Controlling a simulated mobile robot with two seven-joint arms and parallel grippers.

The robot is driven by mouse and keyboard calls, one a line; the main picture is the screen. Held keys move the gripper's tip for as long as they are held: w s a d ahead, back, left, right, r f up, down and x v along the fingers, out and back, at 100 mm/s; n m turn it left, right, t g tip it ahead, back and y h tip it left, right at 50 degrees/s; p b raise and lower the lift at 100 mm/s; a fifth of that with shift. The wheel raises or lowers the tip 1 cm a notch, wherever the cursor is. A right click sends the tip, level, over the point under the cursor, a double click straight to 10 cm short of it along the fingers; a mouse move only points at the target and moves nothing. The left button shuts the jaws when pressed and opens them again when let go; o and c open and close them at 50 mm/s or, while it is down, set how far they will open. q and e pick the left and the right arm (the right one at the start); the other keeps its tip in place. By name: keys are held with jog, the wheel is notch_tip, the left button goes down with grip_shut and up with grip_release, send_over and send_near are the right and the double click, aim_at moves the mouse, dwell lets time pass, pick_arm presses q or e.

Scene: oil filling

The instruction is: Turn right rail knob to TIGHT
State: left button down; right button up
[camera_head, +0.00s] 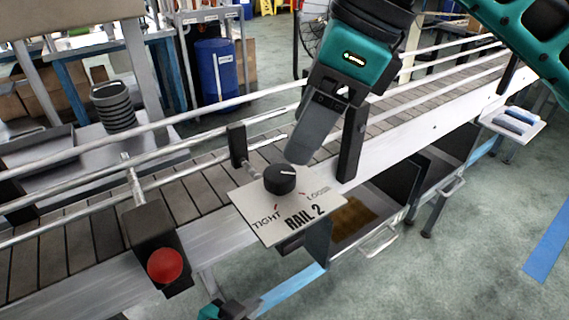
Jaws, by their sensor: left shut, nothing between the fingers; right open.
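The black rail knob (280,180) stands on a pale plate (262,230) marked RAIL 2, with TIGHT at its lower left and LOOSE at its right. The white line on the knob's top points right, towards the LOOSE side. My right gripper (302,158) comes down from above, fingers just above and behind the knob, apparently apart from it. It is open, though seen side-on, so the finger gap is hidden. Only a teal and black part of my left gripper (226,309) shows at the bottom edge, below the conveyor; it is shut and empty, its fingertips unclear.
The conveyor (180,190) with metal guide rails runs from lower left to upper right. A red button (164,266) sits left of the plate. A dark rail post (352,145) stands close right of my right gripper. An open drawer (362,222) lies below the plate.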

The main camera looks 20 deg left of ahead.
aim_at(281, 173)
jog(key=x, duration=0.7)
jog(key=shift+b, duration=0.3)
jog(key=c, duration=1)
